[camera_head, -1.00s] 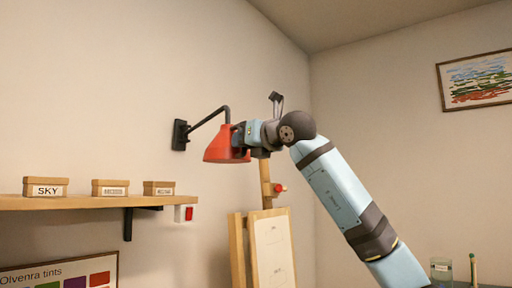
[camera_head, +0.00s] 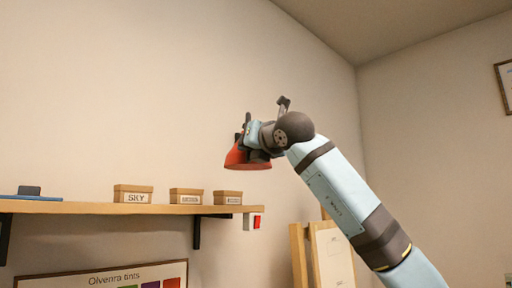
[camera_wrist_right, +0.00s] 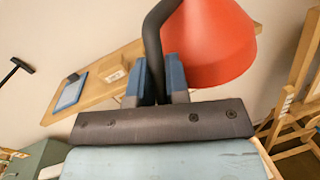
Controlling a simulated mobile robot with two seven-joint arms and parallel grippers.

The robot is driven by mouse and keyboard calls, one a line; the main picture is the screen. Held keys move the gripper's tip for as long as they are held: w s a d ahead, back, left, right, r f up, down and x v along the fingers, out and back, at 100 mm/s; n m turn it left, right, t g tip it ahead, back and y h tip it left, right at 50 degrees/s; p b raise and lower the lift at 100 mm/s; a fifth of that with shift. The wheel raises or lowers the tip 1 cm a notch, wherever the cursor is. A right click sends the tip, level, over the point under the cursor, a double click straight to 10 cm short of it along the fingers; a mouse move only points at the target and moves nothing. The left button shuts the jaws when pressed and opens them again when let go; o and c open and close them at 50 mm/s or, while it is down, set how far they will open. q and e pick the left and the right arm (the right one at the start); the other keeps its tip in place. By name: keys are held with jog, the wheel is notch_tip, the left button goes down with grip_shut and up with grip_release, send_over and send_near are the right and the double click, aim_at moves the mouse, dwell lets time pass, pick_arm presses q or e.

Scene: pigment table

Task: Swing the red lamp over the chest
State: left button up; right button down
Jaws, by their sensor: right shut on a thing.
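The red lamp (camera_head: 240,160) hangs from a black swing arm; its shade faces down, partly behind my right gripper (camera_head: 254,139). In the right wrist view the red shade (camera_wrist_right: 210,45) is large at the upper right. The black lamp arm (camera_wrist_right: 152,45) passes between the two blue fingers of my right gripper (camera_wrist_right: 160,80), which are shut on it. The wall mount is mostly hidden behind my gripper in the head view. A grey-green box-like thing (camera_wrist_right: 38,157) at the lower left of the wrist view may be the chest; only part shows. My left gripper is not in view.
A wooden shelf (camera_head: 80,208) on the wall holds small boxes, one labelled SKY (camera_head: 133,195), below and left of the lamp. An easel (camera_head: 332,255) stands at the lower right. The wall above the shelf is clear.

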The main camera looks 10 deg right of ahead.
dwell(0.3)
jog(key=c, duration=1.1)
grip_release()
jog(key=shift+s+a+r, duration=0.1)
jog(key=shift+s+d, duration=0.2)
jog(key=shift+s, duration=0.1)
jog(key=b+v, duration=0.4)
jog(key=v, duration=0.9)
jog(key=shift+s, duration=0.15)
